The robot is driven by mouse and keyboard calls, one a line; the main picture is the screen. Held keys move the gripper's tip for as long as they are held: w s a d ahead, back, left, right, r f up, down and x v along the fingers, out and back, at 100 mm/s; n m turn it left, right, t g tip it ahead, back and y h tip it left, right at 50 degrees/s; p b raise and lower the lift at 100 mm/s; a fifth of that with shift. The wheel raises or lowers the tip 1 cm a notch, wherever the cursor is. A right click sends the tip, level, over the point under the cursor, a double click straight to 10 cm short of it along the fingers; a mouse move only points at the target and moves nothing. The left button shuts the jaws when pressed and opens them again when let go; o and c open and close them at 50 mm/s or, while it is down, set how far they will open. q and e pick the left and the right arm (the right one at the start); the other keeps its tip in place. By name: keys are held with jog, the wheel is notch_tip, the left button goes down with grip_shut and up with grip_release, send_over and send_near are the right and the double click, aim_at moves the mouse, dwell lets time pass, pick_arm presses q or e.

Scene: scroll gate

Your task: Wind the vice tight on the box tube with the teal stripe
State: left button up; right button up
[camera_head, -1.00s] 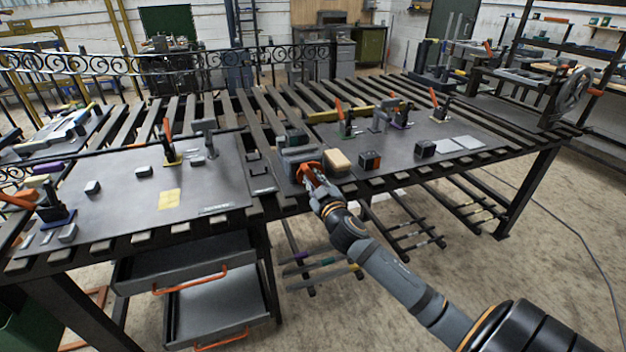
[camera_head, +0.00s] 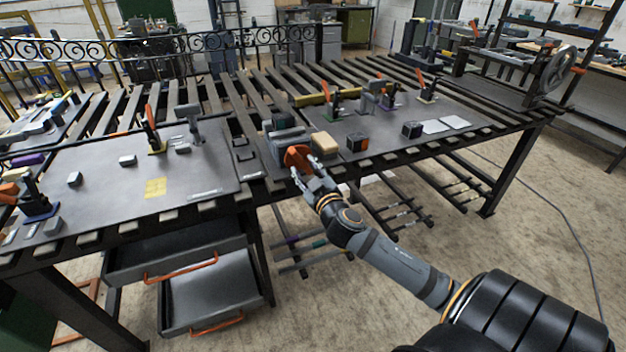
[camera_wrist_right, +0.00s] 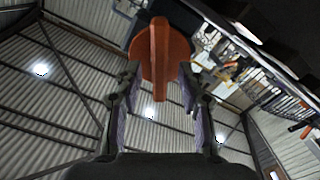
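The grey vice (camera_head: 289,140) stands at the table's front edge, with an orange round handle (camera_head: 298,157) facing me. My right gripper (camera_head: 304,174) is at this handle. In the right wrist view the handle (camera_wrist_right: 159,50) is an orange disc with a raised bar across it. The right gripper's fingers (camera_wrist_right: 157,95) are open on either side of the bar's lower end, with gaps showing on both sides. A tube with a teal-green mark (camera_head: 318,244) lies on the rack under the table. I cannot make out what is between the vice jaws. My left gripper is not in view.
A tan block (camera_head: 324,143) and a black-and-orange cube (camera_head: 357,142) sit just right of the vice. Toggle clamps with upright red handles (camera_head: 152,130) stand on both table plates. Open drawers (camera_head: 210,290) stick out below on the left.

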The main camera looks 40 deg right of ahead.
aim_at(304, 166)
jog(key=v, duration=0.8)
jog(key=shift+s, duration=0.3)
jog(key=x, duration=1.1)
jog(key=shift+d+f, duration=0.15)
jog(key=shift+f, duration=0.05)
jog(key=shift+w+n, duration=0.3)
jog(key=shift+w, duration=0.2)
jog(key=shift+c, duration=0.3)
jog(key=shift+d, duration=0.1)
grip_shut()
